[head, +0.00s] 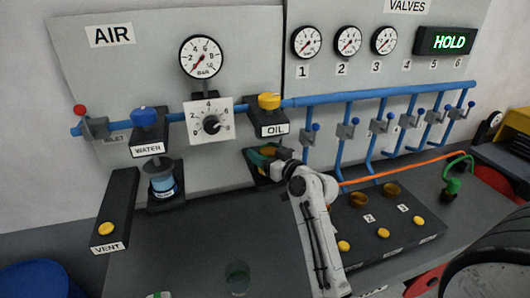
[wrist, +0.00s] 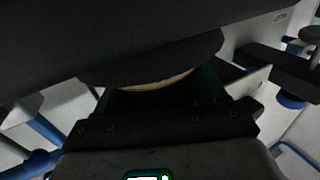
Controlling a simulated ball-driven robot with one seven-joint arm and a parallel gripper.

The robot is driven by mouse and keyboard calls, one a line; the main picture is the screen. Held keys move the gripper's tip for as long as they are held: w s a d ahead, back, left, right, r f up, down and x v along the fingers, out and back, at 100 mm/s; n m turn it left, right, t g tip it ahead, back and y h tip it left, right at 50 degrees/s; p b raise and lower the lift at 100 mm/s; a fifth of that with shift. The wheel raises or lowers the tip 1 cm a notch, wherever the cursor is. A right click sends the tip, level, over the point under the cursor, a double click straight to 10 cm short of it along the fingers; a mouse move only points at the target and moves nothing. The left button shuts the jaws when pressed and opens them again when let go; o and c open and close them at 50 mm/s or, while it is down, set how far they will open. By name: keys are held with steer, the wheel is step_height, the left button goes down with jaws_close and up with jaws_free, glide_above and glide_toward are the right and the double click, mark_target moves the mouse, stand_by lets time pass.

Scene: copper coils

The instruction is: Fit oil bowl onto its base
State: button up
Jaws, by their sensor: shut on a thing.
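The oil base is a dark block labelled OIL (head: 274,130) with a yellow knob (head: 269,101), on the blue pipe in the head view. My gripper (head: 262,155) is just below it, with green finger parts showing. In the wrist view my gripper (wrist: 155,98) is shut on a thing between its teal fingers. A pale yellow curved edge (wrist: 160,83) shows there under a dark round part; I take it for the oil bowl, mostly hidden by the gripper and the dark block above. I cannot tell whether bowl and base touch.
The WATER unit (head: 147,130) with its blue bowl (head: 164,187) stands left of the oil base. The VENT box (head: 115,215) is farther left. A dark clear cup (head: 237,278) stands on the grey bench. A black block with yellow buttons (head: 385,236) is right of my arm.

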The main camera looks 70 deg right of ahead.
steer(key=shift+f, duration=0.25)
steer(key=o, duration=1.3)
steer(key=shift+r, duration=0.15)
steer(key=shift+r, duration=0.25)
steer(key=shift+s+a+f, duration=0.1)
steer(key=shift+s+f, duration=0.05)
steer(key=shift+s, duration=0.15)
steer(key=b+v, duration=0.2)
steer(key=v, duration=0.9)
steer(key=shift+s+a+b, duration=0.15)
steer(key=shift+b, duration=0.2)
